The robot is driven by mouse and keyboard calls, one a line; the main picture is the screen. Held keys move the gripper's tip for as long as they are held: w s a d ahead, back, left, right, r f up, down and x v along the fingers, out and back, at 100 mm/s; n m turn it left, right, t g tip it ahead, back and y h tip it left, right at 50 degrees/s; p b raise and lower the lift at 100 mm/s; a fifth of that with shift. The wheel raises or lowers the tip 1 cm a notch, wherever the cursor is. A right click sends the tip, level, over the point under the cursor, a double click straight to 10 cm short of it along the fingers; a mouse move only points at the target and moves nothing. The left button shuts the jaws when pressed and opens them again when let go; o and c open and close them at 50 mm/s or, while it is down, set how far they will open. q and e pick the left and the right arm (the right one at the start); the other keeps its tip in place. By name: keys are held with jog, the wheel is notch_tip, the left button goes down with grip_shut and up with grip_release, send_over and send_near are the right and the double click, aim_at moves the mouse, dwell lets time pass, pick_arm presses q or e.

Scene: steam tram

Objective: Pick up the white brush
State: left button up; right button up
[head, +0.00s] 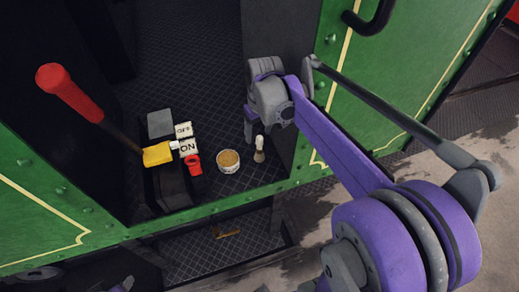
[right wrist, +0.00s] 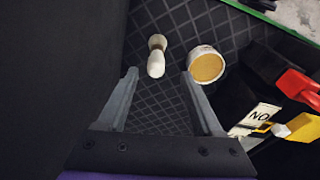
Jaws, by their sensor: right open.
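The white brush (head: 259,144) stands upright on the dark diamond-plate floor, with its white handle up and a tan lower part. In the right wrist view the brush (right wrist: 156,63) shows just beyond and between the fingertips, apart from both. My right gripper (head: 256,132) is open and empty, close above the brush; its fingers also show in the right wrist view (right wrist: 160,74). My left gripper is not in view; only a small piece that looks like my left arm shows at the bottom left of the head view.
A round white tub with tan contents (head: 228,161) stands left of the brush. Further left are a red-handled lever (head: 70,92), a yellow block (head: 157,154) and ON/OFF plates (head: 188,147). A dark wall (right wrist: 50,70) is close beside the gripper. Green tram panels (head: 400,60) frame the opening.

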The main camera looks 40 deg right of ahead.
aim_at(259, 145)
jog(key=f, duration=0.7)
jog(key=shift+w+d+f, duration=0.25)
jog(key=shift+w+d, duration=0.1)
grip_shut()
